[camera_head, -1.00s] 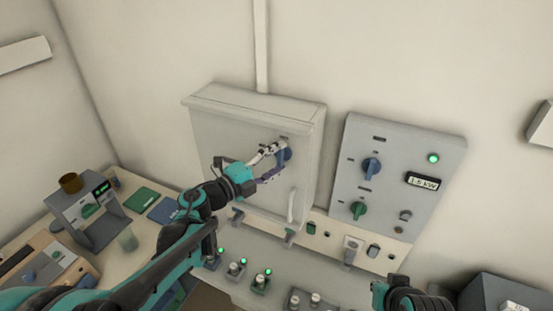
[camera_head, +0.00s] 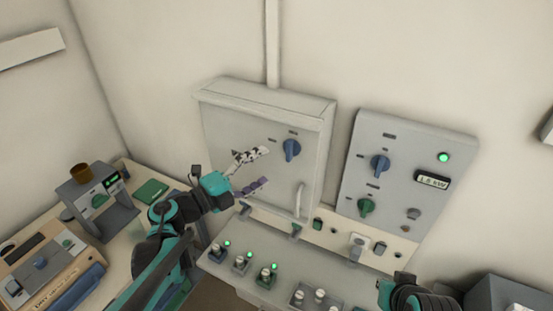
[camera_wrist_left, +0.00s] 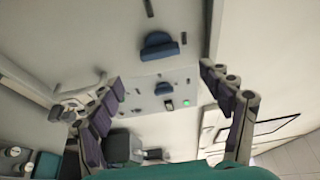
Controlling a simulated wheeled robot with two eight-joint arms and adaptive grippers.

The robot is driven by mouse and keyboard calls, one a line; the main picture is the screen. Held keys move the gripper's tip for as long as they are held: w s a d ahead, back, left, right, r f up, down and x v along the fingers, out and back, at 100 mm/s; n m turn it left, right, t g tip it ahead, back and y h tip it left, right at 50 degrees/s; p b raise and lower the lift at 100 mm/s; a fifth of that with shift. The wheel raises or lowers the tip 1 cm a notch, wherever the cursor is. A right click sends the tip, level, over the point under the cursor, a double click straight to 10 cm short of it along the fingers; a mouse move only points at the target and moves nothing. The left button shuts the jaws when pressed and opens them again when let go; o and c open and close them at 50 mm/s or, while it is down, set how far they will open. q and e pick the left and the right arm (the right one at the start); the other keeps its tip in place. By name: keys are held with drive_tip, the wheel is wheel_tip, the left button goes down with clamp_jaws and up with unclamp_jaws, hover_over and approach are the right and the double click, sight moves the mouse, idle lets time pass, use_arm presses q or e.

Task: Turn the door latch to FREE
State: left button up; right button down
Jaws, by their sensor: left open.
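The grey wall cabinet (camera_head: 255,125) has a blue rotary knob (camera_head: 291,150) on its door, which I take for the latch. The knob's grip stands roughly upright, and small dark label plates sit above and to its left, too small to read. My left gripper (camera_head: 252,170) is open and empty, left of and below the knob, apart from it. In the left wrist view the open fingers (camera_wrist_left: 170,110) spread wide, with a blue knob (camera_wrist_left: 158,45) beyond them. My right gripper (camera_head: 400,285) shows only partly at the bottom edge; its jaws are unclear.
A pale bar handle (camera_head: 300,201) is low on the cabinet door. Right of it a grey panel (camera_head: 440,150) carries a blue knob (camera_head: 380,165), a green knob (camera_head: 366,207) and a lit green lamp (camera_head: 444,157). Below is a console (camera_head: 225,262) with switches.

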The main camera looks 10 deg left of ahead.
use_arm(q)
drive_tip(key=shift+v, duration=1.65)
drive_tip(key=w+a+r+n+t+y+b, duration=0.3)
drive_tip(key=a+n+t+y+b, duration=0.25)
drive_tip(key=n+y, duration=0.4)
drive_tip(key=s+a+f+n+g+y+b, duration=0.2)
drive_tip(key=a+f+n+y, duration=0.35)
drive_tip(key=n, duration=0.45)
drive_tip(key=s+d+f+n+g+h+b, duration=0.1)
drive_tip(key=s+d+f+n+g, duration=0.1)
drive_tip(key=s+f, duration=0.3)
drive_tip(key=s+d+f+n+g+h+b, duration=0.1)
drive_tip(key=s+d+f+g, duration=0.4)
drive_tip(key=f, duration=0.6)
drive_tip(key=s+d+f+n+g+h+b, duration=0.2)
drive_tip(key=s+f, duration=0.3)
drive_tip(key=f, duration=0.4)
drive_tip(key=shift+s+d+n+g+b, duration=0.25)
drive_tip(key=shift+d+n+g+b, duration=0.15)
drive_tip(key=shift+d+n+g, duration=0.4)
drive_tip(key=shift+a+f, duration=0.1)
drive_tip(key=shift+c, duration=0.3)
